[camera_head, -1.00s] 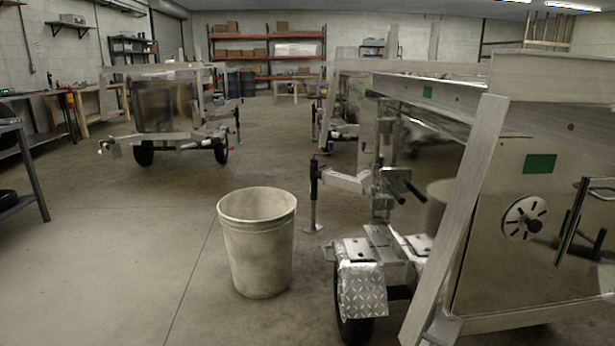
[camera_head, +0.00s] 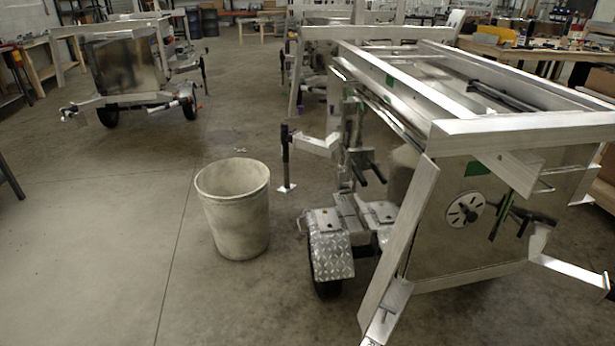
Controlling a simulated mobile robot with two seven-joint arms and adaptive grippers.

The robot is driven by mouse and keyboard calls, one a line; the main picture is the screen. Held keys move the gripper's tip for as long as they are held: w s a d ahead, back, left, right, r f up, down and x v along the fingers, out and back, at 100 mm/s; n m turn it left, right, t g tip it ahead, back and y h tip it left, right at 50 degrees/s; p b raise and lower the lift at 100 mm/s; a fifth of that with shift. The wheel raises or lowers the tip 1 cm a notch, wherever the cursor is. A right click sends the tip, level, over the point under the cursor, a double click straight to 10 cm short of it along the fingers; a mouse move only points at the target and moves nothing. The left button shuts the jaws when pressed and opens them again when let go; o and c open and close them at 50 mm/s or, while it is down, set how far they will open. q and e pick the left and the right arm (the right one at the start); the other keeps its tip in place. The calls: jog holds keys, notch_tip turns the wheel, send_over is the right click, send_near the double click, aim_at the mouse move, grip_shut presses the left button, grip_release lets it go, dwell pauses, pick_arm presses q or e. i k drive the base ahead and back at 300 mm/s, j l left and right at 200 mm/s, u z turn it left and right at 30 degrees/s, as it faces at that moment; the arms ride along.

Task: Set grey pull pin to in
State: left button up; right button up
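An aluminium trailer (camera_head: 470,130) fills the right side of the head view, with an open frame on top and a shiny end panel. The panel carries a round white dial-like plate (camera_head: 465,210) with a dark knob, and dark handles (camera_head: 510,212) beside it. A slanted aluminium leg (camera_head: 400,245) ends in a bracket with a small grey rod-like part (camera_head: 386,312). I cannot tell whether this is the grey pull pin, or whether any pin is in or out. Neither of my grippers is in view.
A pale bin (camera_head: 234,210) stands on the floor left of the trailer's fender (camera_head: 331,255). A jack post (camera_head: 287,160) stands behind it. A second trailer (camera_head: 125,65) is at the back left. An outrigger (camera_head: 572,270) juts out at the right. The left floor is clear.

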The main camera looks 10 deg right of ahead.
aim_at(386, 309)
jog(key=k+j+z, duration=0.2)
jog(key=z, duration=0.2)
jog(key=k+j+z, duration=0.2)
jog(key=z, duration=0.25)
